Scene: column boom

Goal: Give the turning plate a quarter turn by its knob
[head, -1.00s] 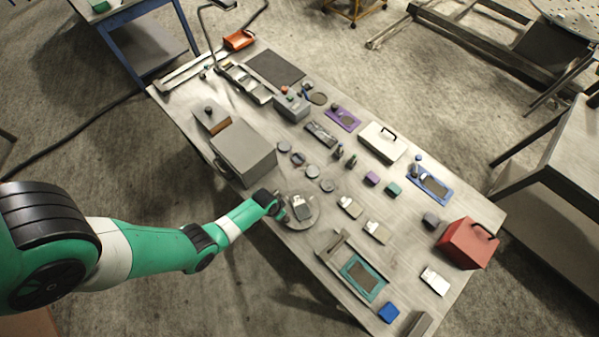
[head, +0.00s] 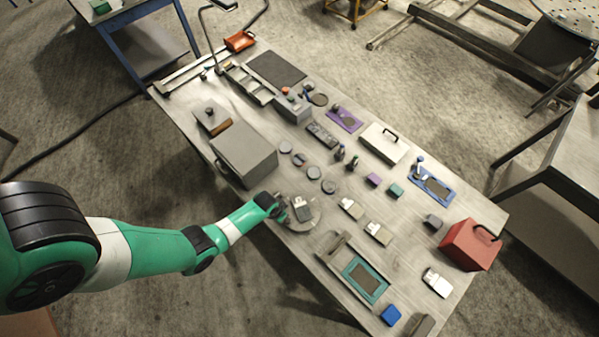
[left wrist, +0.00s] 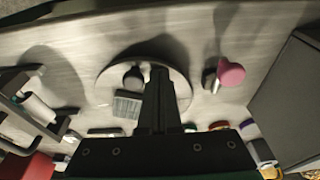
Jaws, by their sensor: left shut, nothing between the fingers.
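The turning plate (head: 312,224) is a round, light metal disc near the front-left edge of the bench, with a grey block (head: 303,210) on it. In the left wrist view the plate (left wrist: 108,88) lies under my gripper, and a dark rounded knob (left wrist: 133,78) stands near its far rim beside the block (left wrist: 127,105). My left gripper (head: 281,211) is shut with nothing between its fingers, over the plate. In the left wrist view its fingers (left wrist: 158,75) cover part of the plate, beside the knob; contact cannot be told. My right gripper is not in view.
A large grey box (head: 244,152) stands beside the plate and close to my left forearm. A teal-framed panel (head: 364,278) lies on the other side. Several small discs and blocks lie behind. A pink-topped knob (left wrist: 230,72) stands near the plate in the left wrist view.

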